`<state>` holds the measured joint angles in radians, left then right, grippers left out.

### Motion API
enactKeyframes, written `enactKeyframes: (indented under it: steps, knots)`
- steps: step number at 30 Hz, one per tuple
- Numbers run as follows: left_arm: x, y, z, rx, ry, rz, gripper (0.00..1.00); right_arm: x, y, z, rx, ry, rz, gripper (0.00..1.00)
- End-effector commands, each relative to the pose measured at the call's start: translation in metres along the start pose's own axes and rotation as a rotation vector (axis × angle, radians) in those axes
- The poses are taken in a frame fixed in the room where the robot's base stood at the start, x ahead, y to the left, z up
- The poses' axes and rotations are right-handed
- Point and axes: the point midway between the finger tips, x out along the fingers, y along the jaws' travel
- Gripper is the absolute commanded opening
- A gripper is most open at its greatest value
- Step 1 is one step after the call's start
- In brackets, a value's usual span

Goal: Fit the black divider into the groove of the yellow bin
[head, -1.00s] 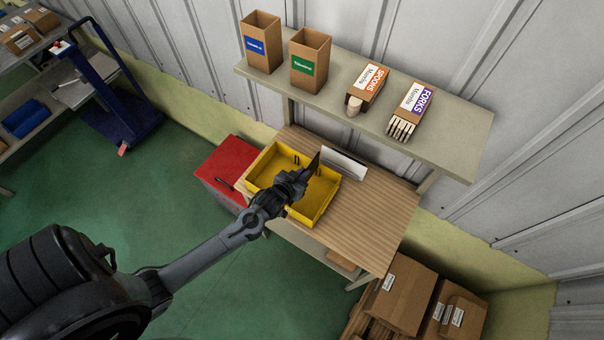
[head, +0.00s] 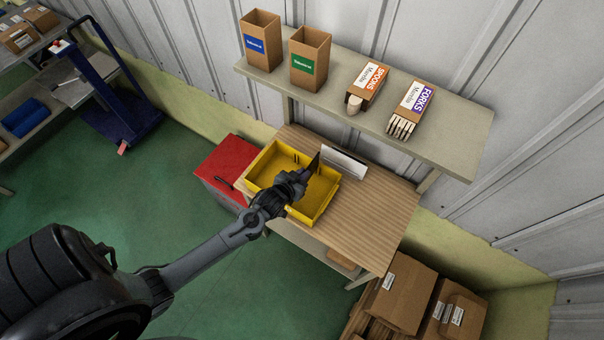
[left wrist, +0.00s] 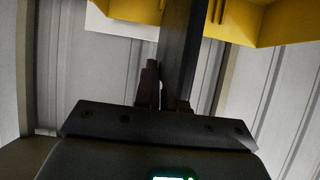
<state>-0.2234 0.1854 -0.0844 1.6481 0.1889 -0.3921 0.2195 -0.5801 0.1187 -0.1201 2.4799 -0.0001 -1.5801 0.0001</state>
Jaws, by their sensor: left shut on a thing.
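The yellow bin (head: 276,158) sits on the wooden table, with dark groove marks showing on its back inner wall. My left gripper (head: 306,174) is over the bin and shut on the black divider (head: 315,160), which sticks up from the fingers near the bin's back wall. In the left wrist view the dark divider (left wrist: 183,45) stands between the fingers (left wrist: 168,98), with yellow bin walls (left wrist: 275,22) at the top. My arm hides part of the bin, and I cannot tell whether the divider touches the groove. My right gripper is not in view.
The wooden table (head: 370,215) has free room right of the bin. A white and dark object (head: 345,162) stands behind the bin. A red-topped cabinet (head: 226,165) is at left. A shelf (head: 455,132) above holds cardboard boxes and cutlery boxes.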

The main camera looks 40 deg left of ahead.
Motion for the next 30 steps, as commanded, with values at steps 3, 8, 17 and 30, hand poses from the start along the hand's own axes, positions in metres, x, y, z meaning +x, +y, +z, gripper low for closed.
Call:
enactKeyframes:
  steps: [3, 8, 17, 30]
  knots:
    - [0.002, 0.000, 0.003, 0.000, 0.000, 0.000, 0.00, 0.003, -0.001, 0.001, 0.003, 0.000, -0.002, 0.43]
    - [0.004, 0.000, 0.007, 0.000, 0.000, 0.000, 0.00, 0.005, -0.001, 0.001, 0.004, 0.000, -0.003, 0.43]
    - [0.007, 0.000, 0.013, 0.000, 0.001, 0.000, 0.00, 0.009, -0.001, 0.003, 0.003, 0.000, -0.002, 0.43]
    - [0.013, 0.000, 0.022, 0.000, 0.001, 0.000, 0.00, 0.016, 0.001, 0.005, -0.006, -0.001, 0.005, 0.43]
